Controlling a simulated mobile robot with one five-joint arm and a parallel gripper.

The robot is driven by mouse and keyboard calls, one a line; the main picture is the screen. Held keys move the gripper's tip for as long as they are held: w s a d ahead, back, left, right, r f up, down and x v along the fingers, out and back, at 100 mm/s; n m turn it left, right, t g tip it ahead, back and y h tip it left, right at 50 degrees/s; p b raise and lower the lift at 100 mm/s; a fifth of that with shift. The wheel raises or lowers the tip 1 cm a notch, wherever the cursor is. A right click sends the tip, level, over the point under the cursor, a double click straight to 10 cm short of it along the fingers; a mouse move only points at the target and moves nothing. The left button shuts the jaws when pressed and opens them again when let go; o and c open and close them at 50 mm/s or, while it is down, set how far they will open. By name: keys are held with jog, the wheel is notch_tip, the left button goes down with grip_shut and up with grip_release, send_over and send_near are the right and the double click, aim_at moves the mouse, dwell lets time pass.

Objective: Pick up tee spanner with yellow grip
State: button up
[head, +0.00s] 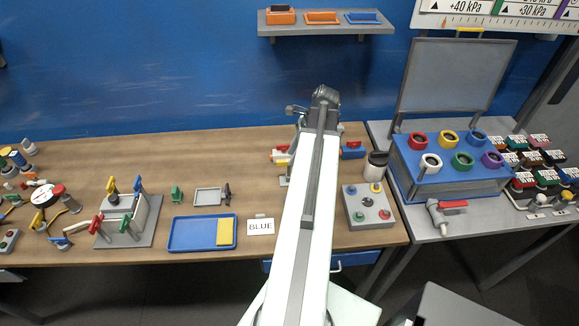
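The tee spanner with yellow grip is not clearly identifiable. A small yellow part (283,161) shows just left of my arm at the back of the wooden bench, beside red and white parts. It may belong to the spanner, but my arm hides much of that spot. My arm reaches up the middle of the picture to its grey wrist. My gripper (298,112) shows only as small grey pieces left of the wrist, above the bench's back edge. Its fingers are mostly hidden, and I cannot tell whether they hold anything.
A blue holder with coloured rings (440,180) stands right. Bare wood (225,158) lies left of my arm.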

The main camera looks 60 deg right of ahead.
aim_at(289, 170)
jog(key=b+x, duration=0.7)
jog(key=x, duration=0.1)
jog(key=shift+d+f+b, duration=0.1)
jog(key=shift+f+b, duration=0.05)
jog(key=shift+b, duration=0.15)
jog(key=shift+r, duration=0.2)
grip_shut()
